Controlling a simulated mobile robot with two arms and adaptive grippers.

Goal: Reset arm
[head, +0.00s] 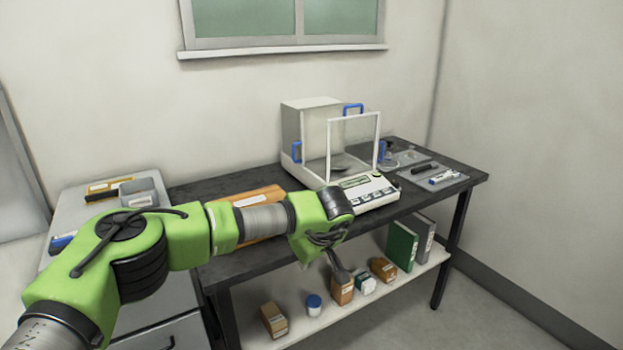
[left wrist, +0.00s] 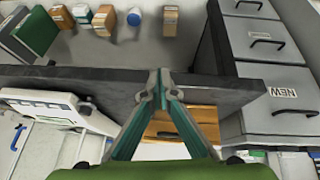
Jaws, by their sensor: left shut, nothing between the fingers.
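My left arm comes in from the left across the head view, in front of the dark table (head: 440,190). My left gripper (head: 342,274) hangs at the table's front edge, in front of the analytical balance (head: 372,192). In the left wrist view, my left gripper (left wrist: 161,88) has its two fingertips together with nothing between them. The balance (left wrist: 45,108) shows at the left of that view, apart from the fingers. An orange-brown case (left wrist: 195,120) lies on the table beyond the fingers. My right gripper is in neither view.
The lower shelf (head: 335,318) holds several small boxes, a blue-lidded jar (head: 313,304) and a green binder (head: 402,245). A tray (head: 432,180) with small tools lies at the table's right end. A drawer cabinet (left wrist: 262,75) stands beside the table.

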